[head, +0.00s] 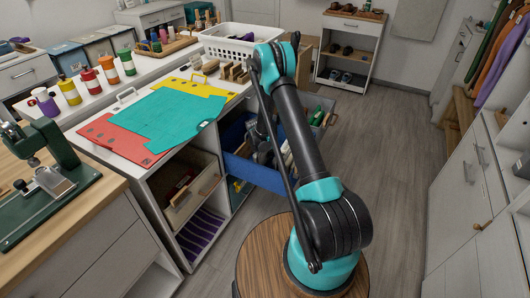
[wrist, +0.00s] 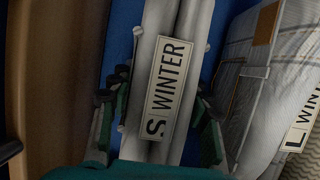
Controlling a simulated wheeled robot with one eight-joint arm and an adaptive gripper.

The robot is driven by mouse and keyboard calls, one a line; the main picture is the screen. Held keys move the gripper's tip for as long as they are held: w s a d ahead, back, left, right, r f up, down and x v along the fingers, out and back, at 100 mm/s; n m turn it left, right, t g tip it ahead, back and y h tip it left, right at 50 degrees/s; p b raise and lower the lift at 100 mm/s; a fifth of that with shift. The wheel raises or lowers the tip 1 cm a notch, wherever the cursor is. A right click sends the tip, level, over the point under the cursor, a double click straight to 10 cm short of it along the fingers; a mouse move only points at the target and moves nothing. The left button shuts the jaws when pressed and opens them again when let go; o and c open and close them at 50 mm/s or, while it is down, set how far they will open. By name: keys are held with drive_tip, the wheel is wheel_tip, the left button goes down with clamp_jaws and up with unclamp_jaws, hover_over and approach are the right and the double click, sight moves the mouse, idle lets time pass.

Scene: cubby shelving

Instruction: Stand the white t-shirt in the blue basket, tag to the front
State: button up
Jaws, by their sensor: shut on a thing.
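In the wrist view, my gripper (wrist: 160,112) is shut on the folded white t-shirt (wrist: 180,20), with one dark green finger on each side. The shirt's tag (wrist: 168,88) reads "S WINTER" and faces the camera. Blue surfaces of the blue basket (wrist: 122,38) show on both sides of the shirt. I cannot tell whether the shirt touches the basket floor. In the head view, the blue basket (head: 256,173) juts out from the shelving, and my arm hides part of its inside and the gripper.
A brown wall (wrist: 50,80) is on the left. In the head view, folders (head: 165,115) and a white basket (head: 238,45) sit on the shelf top. The floor to the right (head: 390,140) is free.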

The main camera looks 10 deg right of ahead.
drive_tip(key=o, duration=1.3)
drive_tip(key=shift+c, duration=0.2)
drive_tip(key=v, duration=1.1)
drive_tip(key=shift+w, duration=0.1)
drive_tip(key=shift+d+v, duration=0.2)
drive_tip(key=shift+v, duration=0.75)
drive_tip(key=s+d+r+m+y, duration=0.1)
drive_tip(key=s+d+r+m, duration=0.2)
drive_tip(key=s+r+m, duration=0.45)
drive_tip(key=s+d+r+m, duration=0.2)
drive_tip(key=s+r+m, duration=0.4)
drive_tip(key=s+r, duration=0.2)
drive_tip(key=s+d+r+m+y, duration=0.1)
drive_tip(key=s+r+m, duration=0.1)
drive_tip(key=s+m, duration=1.3)
drive_tip(key=s, duration=0.7)
drive_tip(key=shift+d+y, duration=0.35)
drive_tip(key=shift+y, duration=0.05)
